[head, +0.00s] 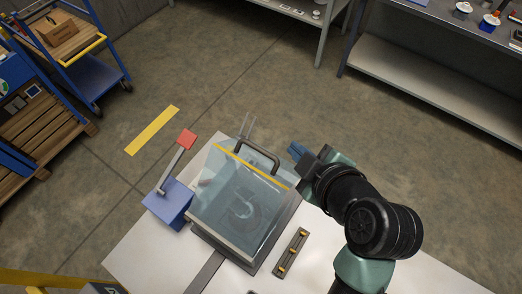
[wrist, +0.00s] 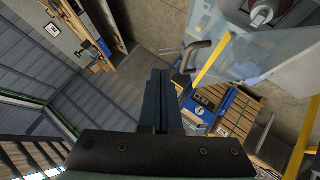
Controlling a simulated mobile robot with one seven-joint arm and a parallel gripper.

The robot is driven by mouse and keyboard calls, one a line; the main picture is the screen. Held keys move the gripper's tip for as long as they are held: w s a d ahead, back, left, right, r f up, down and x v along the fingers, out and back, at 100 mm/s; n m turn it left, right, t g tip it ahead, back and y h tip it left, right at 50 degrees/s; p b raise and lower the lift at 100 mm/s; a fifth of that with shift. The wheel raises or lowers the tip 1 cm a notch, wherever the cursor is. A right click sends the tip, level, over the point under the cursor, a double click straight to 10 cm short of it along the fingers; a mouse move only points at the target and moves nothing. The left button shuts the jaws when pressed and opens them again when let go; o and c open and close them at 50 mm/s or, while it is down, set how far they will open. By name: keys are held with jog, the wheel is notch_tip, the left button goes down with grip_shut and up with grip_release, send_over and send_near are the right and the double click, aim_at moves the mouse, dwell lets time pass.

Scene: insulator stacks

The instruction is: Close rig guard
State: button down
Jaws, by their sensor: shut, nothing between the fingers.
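The rig guard (head: 238,190) is a clear, bluish cover with a yellow stripe and a dark handle (head: 258,155) at its far edge. It sits over a grey base on the white table, and a round part shows dimly through it. I cannot tell from this angle whether it is fully down or tilted up. My gripper (head: 297,150) is shut and empty, just right of the handle and apart from it. In the wrist view, the shut fingers (wrist: 158,75) point past the handle (wrist: 194,56), with the clear panel (wrist: 243,55) on the right.
A blue box with a red-tipped lever (head: 168,203) stands left of the guard. A dark strip with yellow knobs (head: 291,253) lies at its right. The white table (head: 150,250) has bare room at front left. Shelves and a blue cart stand farther off.

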jog(key=s+a+r+n+y, duration=0.1)
jog(key=s+a+r, duration=0.1)
jog(key=s+a, duration=0.3)
jog(key=p, duration=0.3)
send_near(255, 148)
jog(key=w+a, duration=0.2)
jog(key=a, duration=0.1)
jog(key=shift+w+a, duration=0.1)
jog(key=shift+w, duration=0.15)
jog(key=shift+w+d+f+p, duration=0.2)
jog(key=shift+w+d+f, duration=0.05)
jog(key=shift+f, duration=0.2)
jog(key=shift+w+d+f+p, duration=0.2)
jog(key=shift+w+f, duration=0.1)
jog(key=shift+f, duration=0.2)
jog(key=shift+w+d+f, duration=0.15)
jog(key=shift+w+f, duration=0.05)
jog(key=shift+f, duration=0.2)
jog(key=shift+w+d+f, duration=0.15)
jog(key=shift+w+f, duration=0.05)
jog(key=shift+f, duration=0.2)
jog(key=shift+w+f, duration=0.1)
